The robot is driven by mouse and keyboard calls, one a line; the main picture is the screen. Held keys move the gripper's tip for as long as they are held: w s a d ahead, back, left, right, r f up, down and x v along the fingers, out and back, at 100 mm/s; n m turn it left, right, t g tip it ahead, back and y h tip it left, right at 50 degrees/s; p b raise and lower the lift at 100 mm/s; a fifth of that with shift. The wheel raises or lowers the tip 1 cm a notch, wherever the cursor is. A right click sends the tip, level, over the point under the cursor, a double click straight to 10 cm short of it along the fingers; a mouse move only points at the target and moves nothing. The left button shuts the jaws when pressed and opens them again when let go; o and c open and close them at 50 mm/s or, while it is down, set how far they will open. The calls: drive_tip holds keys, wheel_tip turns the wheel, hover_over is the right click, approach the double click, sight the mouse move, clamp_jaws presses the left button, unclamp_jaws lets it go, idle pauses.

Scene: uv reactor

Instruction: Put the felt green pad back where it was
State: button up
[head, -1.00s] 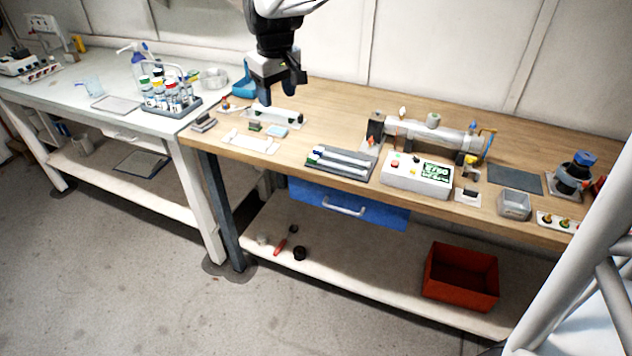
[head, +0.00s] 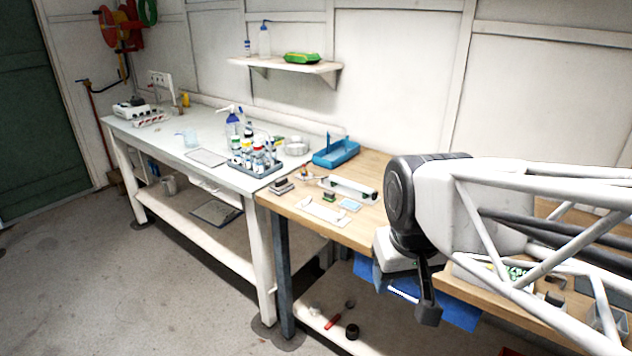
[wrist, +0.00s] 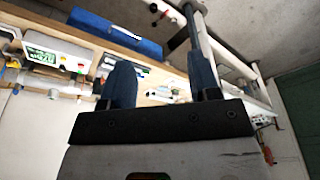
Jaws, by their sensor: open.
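A small dark green piece (head: 329,196), which looks like the felt green pad, lies on the wooden bench (head: 375,225) in the head view. It is between a flat white plate (head: 322,214) and a white long-bodied device (head: 349,189); its felt is too small to make out. A light blue square (head: 350,205) lies to its right. My gripper (head: 420,295) is in front of the bench, to the right of the green piece and well apart from it. In the wrist view my gripper (wrist: 162,75) has its two blue fingers spread, with nothing held between them.
A blue tray (head: 336,155) stands at the bench's back left. A rack of bottles (head: 257,163) stands on the white table (head: 180,143). The blue drawer (wrist: 115,30) and a control box (wrist: 45,50) show in the wrist view. My arm hides much of the bench's right.

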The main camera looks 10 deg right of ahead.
drive_tip(key=shift+m, duration=0.3)
drive_tip(key=s, duration=0.1)
drive_tip(key=s+f, duration=0.1)
drive_tip(key=s, duration=0.1)
drive_tip(key=shift+s+f, duration=0.3)
drive_tip(key=shift+f, duration=0.1)
